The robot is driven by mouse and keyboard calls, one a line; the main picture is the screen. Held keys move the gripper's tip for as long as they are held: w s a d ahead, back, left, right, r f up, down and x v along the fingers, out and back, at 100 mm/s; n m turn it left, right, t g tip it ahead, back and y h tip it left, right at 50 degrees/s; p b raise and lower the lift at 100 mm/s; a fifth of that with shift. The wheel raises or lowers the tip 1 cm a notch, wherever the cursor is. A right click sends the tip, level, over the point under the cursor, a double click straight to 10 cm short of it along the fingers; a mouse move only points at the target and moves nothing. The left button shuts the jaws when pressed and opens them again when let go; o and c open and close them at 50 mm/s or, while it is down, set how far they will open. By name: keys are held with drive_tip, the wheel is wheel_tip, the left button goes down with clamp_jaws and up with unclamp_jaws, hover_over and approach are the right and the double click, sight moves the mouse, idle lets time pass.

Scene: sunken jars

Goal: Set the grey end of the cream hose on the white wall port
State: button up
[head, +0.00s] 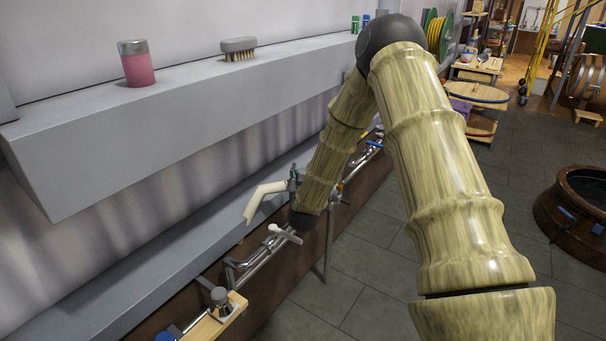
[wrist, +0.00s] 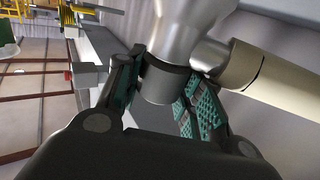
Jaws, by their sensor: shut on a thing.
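The cream hose (head: 262,195) sticks out to the left of my gripper in the head view, bent downward at its free side. In the wrist view the cream hose (wrist: 275,85) runs in from the right to a silver-grey fitting. My gripper (wrist: 162,88) has its teal pads on either side of this grey end (wrist: 160,84) and is shut on it. In the head view my gripper (head: 294,178) is mostly hidden behind my forearm. A white T-shaped piece (head: 285,234) shows by the metal pipes; I cannot tell whether it is the white wall port.
A long grey ledge (head: 190,95) overhangs the left, with a pink jar (head: 136,65) and a brush (head: 238,48) on it. Metal pipes (head: 262,258) run along a lower ledge. A wooden board with a knob (head: 222,305) is nearer. Open tiled floor (head: 370,270) lies right.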

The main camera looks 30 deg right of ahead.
drive_tip(key=shift+f, duration=0.25)
drive_tip(key=o, duration=1.2)
drive_tip(key=v, duration=1.2)
